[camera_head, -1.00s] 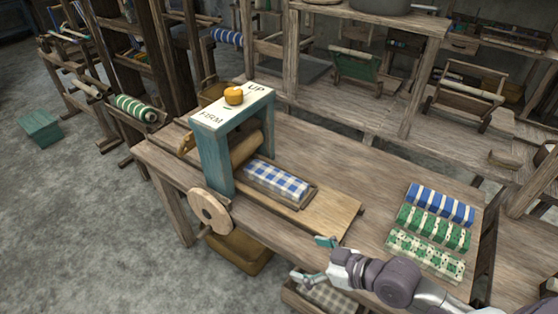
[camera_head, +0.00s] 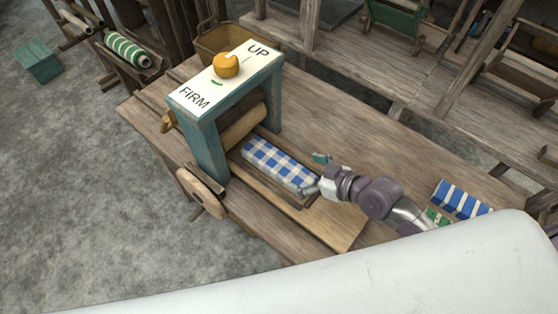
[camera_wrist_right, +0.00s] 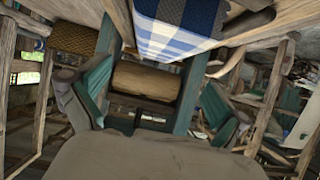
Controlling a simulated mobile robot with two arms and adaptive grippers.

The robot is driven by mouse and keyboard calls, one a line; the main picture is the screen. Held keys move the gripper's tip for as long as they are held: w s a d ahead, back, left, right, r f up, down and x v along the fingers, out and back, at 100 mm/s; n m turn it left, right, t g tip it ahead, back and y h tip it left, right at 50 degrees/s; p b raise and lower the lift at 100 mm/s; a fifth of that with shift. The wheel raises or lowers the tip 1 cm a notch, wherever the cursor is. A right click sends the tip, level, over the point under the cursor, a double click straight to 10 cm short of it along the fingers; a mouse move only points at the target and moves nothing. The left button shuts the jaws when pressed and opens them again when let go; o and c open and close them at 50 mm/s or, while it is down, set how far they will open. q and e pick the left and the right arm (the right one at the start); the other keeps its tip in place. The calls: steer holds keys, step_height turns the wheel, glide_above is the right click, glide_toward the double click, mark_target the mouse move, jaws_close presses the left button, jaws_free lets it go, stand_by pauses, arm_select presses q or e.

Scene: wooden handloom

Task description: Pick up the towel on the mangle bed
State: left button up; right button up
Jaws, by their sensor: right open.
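The towel (camera_head: 279,165), folded in blue and white check, lies on the wooden mangle bed (camera_head: 338,228), just right of the wooden roller (camera_head: 243,125). My right gripper (camera_head: 314,174) is open at the towel's right end, with one teal fingertip toward each side of it. I cannot tell whether the fingers touch it. In the right wrist view the towel (camera_wrist_right: 175,42) is at the top, and the open fingers (camera_wrist_right: 155,98) frame the roller below it. The jaws look empty. My left gripper is not in view.
The teal mangle frame (camera_head: 208,150) stands left of the towel, with a yellow knob (camera_head: 226,65) on its "UP"/"FIRM" top. A wooden crank wheel (camera_head: 201,191) sticks out at the front. A blue striped cloth (camera_head: 462,199) lies at right. The tabletop behind the bed is clear.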

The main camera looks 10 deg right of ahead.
mark_target(280, 163)
steer(key=x, duration=0.2)
steer(key=shift+w+a+f, duration=0.1)
steer(key=shift+w+a, duration=0.1)
steer(key=shift+w, duration=0.1)
steer(key=shift+p+x, duration=0.4)
steer(key=shift+x, duration=0.55)
steer(key=x, duration=0.3)
steer(key=shift+w+a+f, duration=0.1)
steer(key=shift+w+f, duration=0.1)
steer(key=shift+w+a+f, duration=0.1)
steer(key=shift+w, duration=0.05)
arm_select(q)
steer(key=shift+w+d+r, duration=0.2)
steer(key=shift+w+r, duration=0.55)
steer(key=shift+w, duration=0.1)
arm_select(e)
steer(key=shift+c, duration=0.8)
steer(key=c, duration=1)
